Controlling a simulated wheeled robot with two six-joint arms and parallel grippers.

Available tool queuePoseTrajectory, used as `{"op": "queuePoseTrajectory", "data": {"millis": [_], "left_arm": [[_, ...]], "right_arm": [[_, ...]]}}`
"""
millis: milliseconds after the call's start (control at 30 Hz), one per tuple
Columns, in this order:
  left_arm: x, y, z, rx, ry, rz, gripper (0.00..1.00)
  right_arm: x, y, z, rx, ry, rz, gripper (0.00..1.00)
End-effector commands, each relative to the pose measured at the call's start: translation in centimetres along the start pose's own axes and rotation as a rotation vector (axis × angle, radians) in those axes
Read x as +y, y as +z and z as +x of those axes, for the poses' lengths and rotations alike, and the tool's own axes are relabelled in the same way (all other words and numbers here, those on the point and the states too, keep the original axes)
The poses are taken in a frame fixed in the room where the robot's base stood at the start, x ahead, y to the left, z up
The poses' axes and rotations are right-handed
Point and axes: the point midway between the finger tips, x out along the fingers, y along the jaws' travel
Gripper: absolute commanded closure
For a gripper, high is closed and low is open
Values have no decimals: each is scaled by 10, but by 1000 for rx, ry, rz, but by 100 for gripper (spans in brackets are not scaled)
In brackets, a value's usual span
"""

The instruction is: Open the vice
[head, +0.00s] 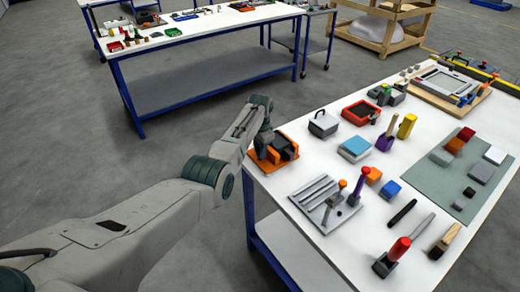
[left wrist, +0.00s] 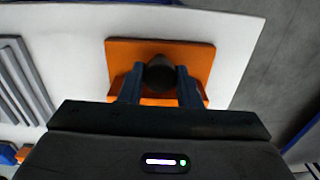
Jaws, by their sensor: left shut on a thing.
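The vice (head: 286,150) is orange and black and sits at the left corner of the white workbench. In the left wrist view its orange base (left wrist: 190,53) lies on the white top. My left gripper (head: 264,143) reaches down onto the vice's left side. In the left wrist view my left gripper (left wrist: 160,85) has its two dark fingers shut on a dark round knob (left wrist: 160,70) of the vice. The fingers and arm hide part of the vice, so the gap between its jaws cannot be told. My right gripper is not in view.
A blue-topped box (head: 355,148), a grey case (head: 323,123) and a slotted metal plate (head: 318,192) with upright tools stand right of the vice. A grey mat (head: 440,180) with blocks lies farther right.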

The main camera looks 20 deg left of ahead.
Motion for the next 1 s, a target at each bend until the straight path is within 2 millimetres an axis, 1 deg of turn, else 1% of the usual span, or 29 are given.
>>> {"op": "queuePoseTrajectory", "data": {"millis": [267, 800, 1000], "left_arm": [[0, 0, -1, -1, 1, -98, 92], [0, 0, -1, -1, 0, -543, 92], [0, 0, 0, -1, 0, -681, 92]], "right_arm": [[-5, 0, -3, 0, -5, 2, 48], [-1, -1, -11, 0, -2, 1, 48], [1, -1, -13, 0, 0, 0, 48]]}}
